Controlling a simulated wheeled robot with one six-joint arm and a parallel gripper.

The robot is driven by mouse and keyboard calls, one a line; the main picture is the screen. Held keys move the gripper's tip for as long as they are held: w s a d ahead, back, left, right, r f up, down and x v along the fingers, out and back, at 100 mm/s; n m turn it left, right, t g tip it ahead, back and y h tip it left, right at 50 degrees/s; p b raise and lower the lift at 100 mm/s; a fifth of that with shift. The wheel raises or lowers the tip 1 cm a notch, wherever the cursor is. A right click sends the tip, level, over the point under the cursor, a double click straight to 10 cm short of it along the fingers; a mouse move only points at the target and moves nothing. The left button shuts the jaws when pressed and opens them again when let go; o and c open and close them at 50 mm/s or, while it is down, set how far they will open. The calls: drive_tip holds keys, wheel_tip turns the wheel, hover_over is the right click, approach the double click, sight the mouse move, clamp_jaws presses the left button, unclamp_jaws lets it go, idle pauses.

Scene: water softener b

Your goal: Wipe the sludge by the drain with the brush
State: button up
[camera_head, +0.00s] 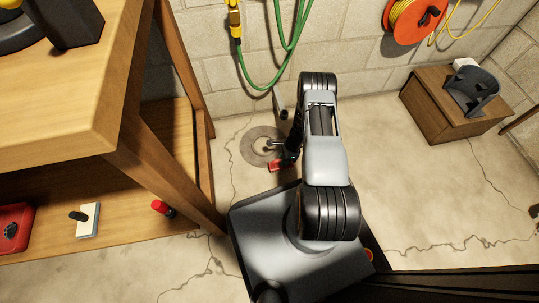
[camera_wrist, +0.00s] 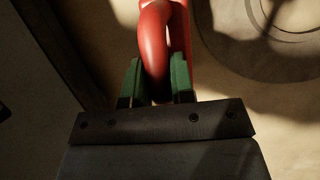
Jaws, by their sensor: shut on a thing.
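My gripper (camera_wrist: 157,78) has its green fingers shut on a red looped handle (camera_wrist: 155,35), which I take to be the brush's. In the head view the red piece (camera_head: 278,166) shows low over the floor, beside my wrist and just below the drain. The bristles are hidden. The round grey drain (camera_head: 254,151) lies in the floor at the foot of the wall, just left of my arm. Its ring (camera_wrist: 245,60) also shows at the upper right of the wrist view. I cannot make out sludge clearly; the drain's middle is dark and partly shadowed.
A wooden workbench (camera_head: 75,90) stands at the left; its lower shelf (camera_head: 150,235) holds a red case and small tools. A green hose (camera_head: 262,86) hangs on the block wall above the drain. A wooden box (camera_head: 425,105) stands at the right. The floor between is clear.

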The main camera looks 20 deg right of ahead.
drive_tip(key=shift+r+p, duration=1.7)
drive_tip(key=shift+r, duration=0.95)
drive_tip(key=shift+r, duration=0.1)
